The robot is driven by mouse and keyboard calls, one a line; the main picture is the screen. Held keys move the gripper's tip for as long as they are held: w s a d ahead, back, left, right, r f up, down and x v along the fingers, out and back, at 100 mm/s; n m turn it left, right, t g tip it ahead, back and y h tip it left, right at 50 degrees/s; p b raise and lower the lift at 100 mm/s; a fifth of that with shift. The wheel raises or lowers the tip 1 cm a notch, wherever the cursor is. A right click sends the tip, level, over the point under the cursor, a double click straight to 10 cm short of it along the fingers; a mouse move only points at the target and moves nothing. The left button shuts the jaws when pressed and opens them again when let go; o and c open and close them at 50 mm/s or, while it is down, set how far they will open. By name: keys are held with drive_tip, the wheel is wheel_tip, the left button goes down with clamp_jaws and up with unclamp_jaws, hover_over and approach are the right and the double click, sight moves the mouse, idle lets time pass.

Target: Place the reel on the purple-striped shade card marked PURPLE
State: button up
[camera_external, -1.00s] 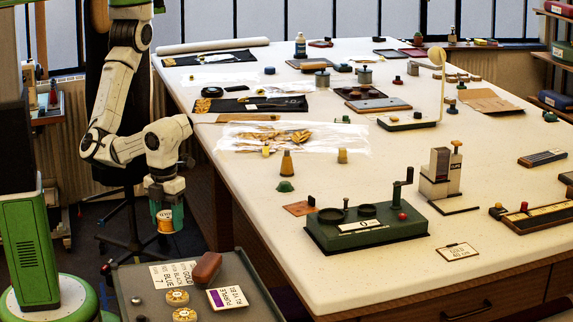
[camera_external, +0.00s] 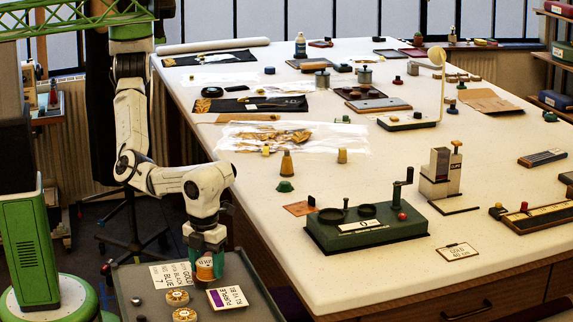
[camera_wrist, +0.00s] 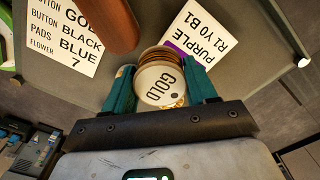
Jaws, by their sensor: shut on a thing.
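My gripper (camera_external: 205,248) is shut on the reel (camera_external: 205,268), held upright over the grey tray. In the wrist view the gripper (camera_wrist: 160,86) has its teal fingers on both sides of the reel (camera_wrist: 158,84), whose pale end reads GOLD. The purple-striped shade card (camera_external: 230,298) lies on the tray just in front and to the right of the reel in the external view. In the wrist view the PURPLE card (camera_wrist: 194,36) lies beyond the reel, to its upper right; the reel covers a little of its purple edge. The reel appears above the tray, not on the card.
On the grey tray (camera_external: 205,312) lie a white list card (camera_external: 172,275), two round gold items (camera_external: 178,297) and small knobs (camera_external: 136,300). A brown rounded block (camera_wrist: 108,22) lies close to the reel. The big white table (camera_external: 340,270) stands to the right.

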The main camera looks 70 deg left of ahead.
sight(211, 280)
drive_tip(key=shift+w+d+f, duration=0.25)
drive_tip(key=shift+d+f, duration=0.05)
drive_tip(key=shift+f, duration=0.1)
drive_tip(key=shift+d+f, duration=0.1)
drive_tip(key=shift+f, duration=1.6)
drive_tip(key=shift+f, duration=0.1)
drive_tip(key=o, duration=1.1)
drive_tip(key=shift+c, duration=0.2)
wheel_tip(211, 280, up, 12)
drive_tip(key=shift+r+p, duration=0.15)
drive_tip(key=shift+p, duration=0.45)
